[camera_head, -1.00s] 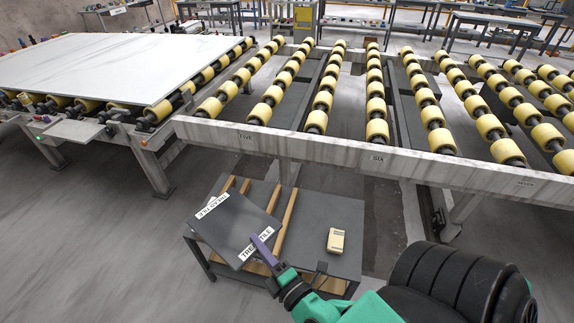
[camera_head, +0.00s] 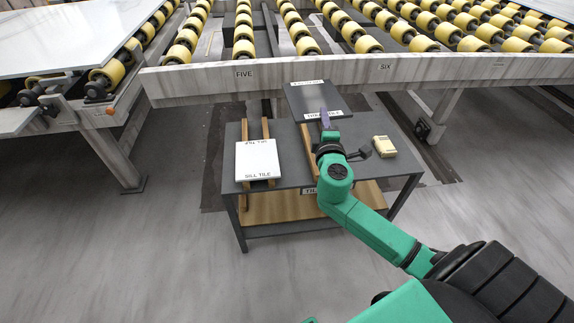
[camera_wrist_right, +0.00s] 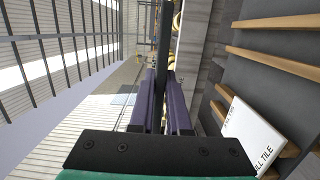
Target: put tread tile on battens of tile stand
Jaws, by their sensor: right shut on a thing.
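The dark grey tread tile (camera_head: 308,98) is gripped at its near edge by my right gripper (camera_head: 326,122). In the right wrist view, the tile (camera_wrist_right: 162,45) shows edge-on between the purple fingers (camera_wrist_right: 160,100). A wooden batten (camera_head: 307,140) shows below the tile; the tile and my wrist hide other parts there. The white sill tile (camera_head: 257,160) lies on the left battens (camera_head: 245,131); it also shows in the wrist view (camera_wrist_right: 252,140). My left gripper is out of view.
A long roller bench beam (camera_head: 220,78) marked FIVE and SIX runs behind the stand, close to the held tile. A small cream box (camera_head: 384,146) sits at the stand's right side. A lower wooden shelf (camera_head: 265,208) is under it.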

